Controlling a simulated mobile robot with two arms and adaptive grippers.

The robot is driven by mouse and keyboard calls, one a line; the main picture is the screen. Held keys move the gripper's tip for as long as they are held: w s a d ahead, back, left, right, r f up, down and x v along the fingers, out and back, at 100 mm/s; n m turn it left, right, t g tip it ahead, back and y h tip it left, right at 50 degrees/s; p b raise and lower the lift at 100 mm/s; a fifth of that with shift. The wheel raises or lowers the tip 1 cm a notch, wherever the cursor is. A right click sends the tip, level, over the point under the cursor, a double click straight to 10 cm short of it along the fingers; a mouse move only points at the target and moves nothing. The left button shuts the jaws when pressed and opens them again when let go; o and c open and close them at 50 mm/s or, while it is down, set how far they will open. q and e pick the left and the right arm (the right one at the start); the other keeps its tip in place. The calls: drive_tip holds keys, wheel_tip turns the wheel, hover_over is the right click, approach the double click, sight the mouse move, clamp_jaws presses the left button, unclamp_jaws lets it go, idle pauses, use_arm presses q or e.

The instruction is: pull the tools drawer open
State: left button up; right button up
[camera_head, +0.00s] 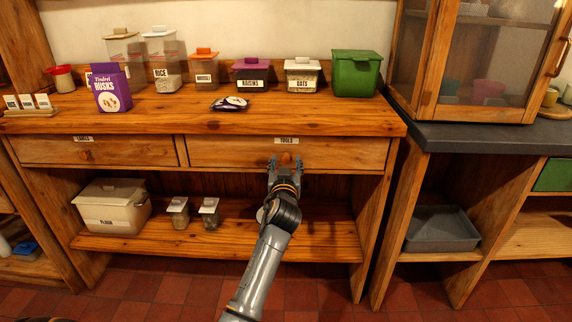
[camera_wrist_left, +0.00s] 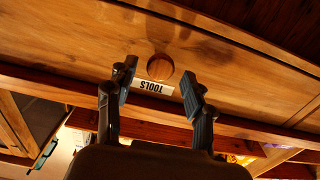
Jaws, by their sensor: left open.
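The tools drawer (camera_head: 230,153) is the right one of two wooden drawers under the counter, with its front flush and shut. Its white TOOLS label (camera_head: 286,140) is above a round wooden knob (camera_head: 285,158). My left gripper (camera_head: 286,164) is open at the knob and covers part of it. In the left wrist view, the picture is upside down; the knob (camera_wrist_left: 160,67) shows just beyond the gap between the open fingers (camera_wrist_left: 159,82), with the label (camera_wrist_left: 155,87) in that gap. I see no finger clearly touching the knob. My right gripper is not in view.
The other drawer (camera_head: 100,151) is shut on the left. The counter (camera_head: 190,115) above holds jars, boxes and a green bin (camera_head: 355,73). The lower shelf (camera_head: 320,237) holds a flour container (camera_head: 112,206) and two small jars.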

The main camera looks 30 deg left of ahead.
use_arm(q)
drive_tip(key=shift+w+a, duration=0.15)
drive_tip(key=shift+w, duration=0.15)
clamp_jaws()
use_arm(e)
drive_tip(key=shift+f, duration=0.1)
